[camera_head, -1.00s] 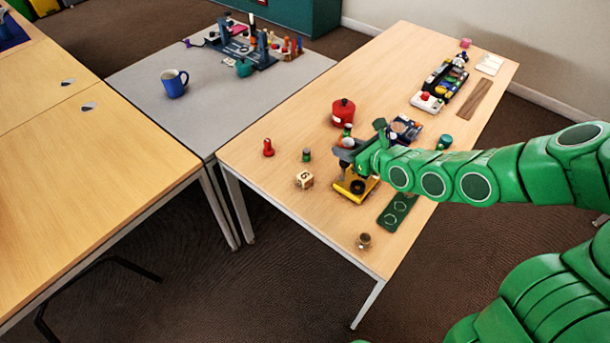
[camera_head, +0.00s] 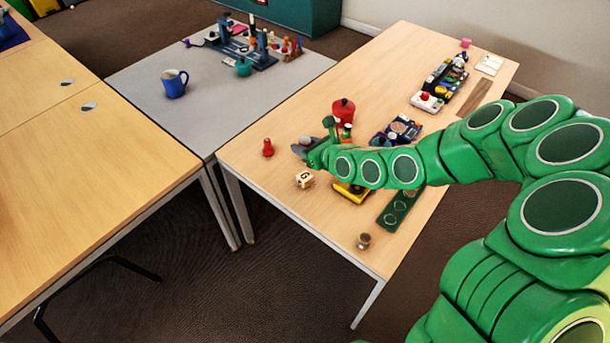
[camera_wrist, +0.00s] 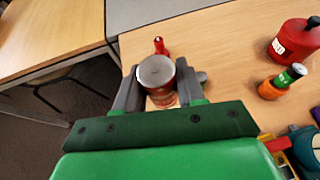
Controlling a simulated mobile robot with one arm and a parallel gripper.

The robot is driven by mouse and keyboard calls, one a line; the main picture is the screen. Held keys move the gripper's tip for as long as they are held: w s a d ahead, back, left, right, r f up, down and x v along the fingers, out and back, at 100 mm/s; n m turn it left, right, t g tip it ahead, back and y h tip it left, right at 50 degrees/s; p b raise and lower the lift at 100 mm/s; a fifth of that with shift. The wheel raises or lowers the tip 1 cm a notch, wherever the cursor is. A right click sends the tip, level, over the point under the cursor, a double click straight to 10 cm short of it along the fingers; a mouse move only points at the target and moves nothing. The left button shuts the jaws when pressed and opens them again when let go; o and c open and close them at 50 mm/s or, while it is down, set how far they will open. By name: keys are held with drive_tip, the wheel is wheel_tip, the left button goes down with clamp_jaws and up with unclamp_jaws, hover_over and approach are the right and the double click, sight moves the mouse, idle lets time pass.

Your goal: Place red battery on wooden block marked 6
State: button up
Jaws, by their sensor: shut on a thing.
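The red battery (camera_wrist: 158,73), with a round grey end facing the camera, is held between the two fingers of my gripper (camera_wrist: 158,82) in the wrist view. In the head view my gripper (camera_head: 306,148) is over the table's left part, just behind and above the wooden block marked 6 (camera_head: 304,180). The block is a small pale cube on the table, and its top looks clear. The battery is mostly hidden by my gripper in the head view. I cannot make out the block in the wrist view.
A red peg (camera_head: 268,148) stands left of my gripper. A red pot (camera_head: 343,110) is behind it, with a green-and-orange item (camera_wrist: 283,81) beside it. A yellow device (camera_head: 351,193), green board (camera_head: 400,207) and small brown pot (camera_head: 364,240) lie to the right and front.

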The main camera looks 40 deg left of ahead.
sight(305, 176)
drive_tip(key=shift+f, duration=4.75)
drive_tip(key=shift+f, duration=0.15)
drive_tip(key=o, duration=1.1)
drive_tip(key=shift+v, duration=6.1)
drive_tip(key=shift+a, duration=0.1)
